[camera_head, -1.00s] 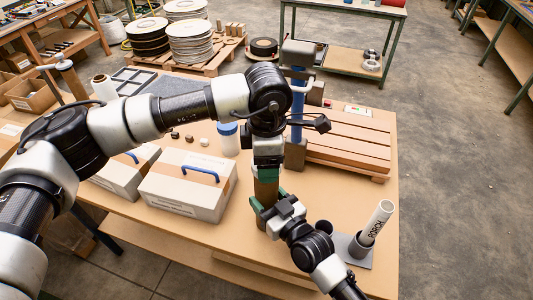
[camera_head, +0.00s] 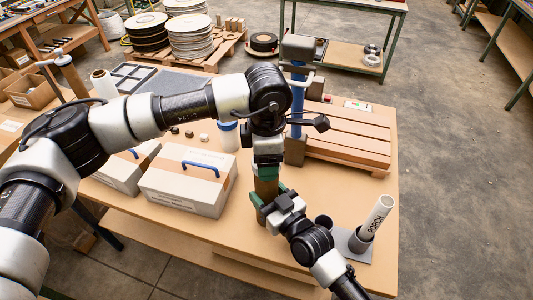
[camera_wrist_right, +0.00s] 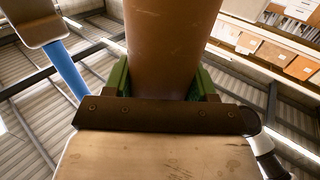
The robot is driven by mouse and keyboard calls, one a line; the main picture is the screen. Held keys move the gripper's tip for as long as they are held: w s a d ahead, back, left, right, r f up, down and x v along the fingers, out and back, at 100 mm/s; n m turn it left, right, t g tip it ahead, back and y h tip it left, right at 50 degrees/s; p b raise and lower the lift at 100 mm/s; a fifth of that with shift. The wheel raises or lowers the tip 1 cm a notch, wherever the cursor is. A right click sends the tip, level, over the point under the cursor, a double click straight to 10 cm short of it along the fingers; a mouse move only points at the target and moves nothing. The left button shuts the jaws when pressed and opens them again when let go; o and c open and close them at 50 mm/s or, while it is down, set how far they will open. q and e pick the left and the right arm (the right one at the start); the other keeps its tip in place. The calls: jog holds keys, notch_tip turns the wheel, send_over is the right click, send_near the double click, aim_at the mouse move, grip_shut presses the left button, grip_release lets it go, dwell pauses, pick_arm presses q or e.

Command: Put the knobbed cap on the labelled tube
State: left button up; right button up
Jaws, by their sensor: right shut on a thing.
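A white tube (camera_head: 378,214) lettered "PORCH" leans in a grey holder (camera_head: 360,240) at the right front of the table. My right gripper (camera_head: 267,200) is shut around a plain brown cylinder (camera_head: 266,187), which stands about upright. In the right wrist view the same cylinder (camera_wrist_right: 170,45) rises between the green finger pads. My left gripper (camera_head: 267,160) points down at the top of this cylinder. Its fingers are small and partly covered, so I cannot tell their opening. I cannot make out the knobbed cap; the cylinder's top end is hidden by the left gripper.
A white box with a blue handle (camera_head: 187,180) is on the left. A blue-lidded jar (camera_head: 228,138), the blue press column (camera_head: 297,105) and a slatted wooden platform (camera_head: 345,135) stand behind.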

pick_arm(q)
jog(key=shift+f, duration=0.15)
jog(key=o, duration=1)
notch_tip(320, 180, up, 12)
pick_arm(e)
jog(key=o, duration=1.4)
jog(key=shift+c, duration=0.2)
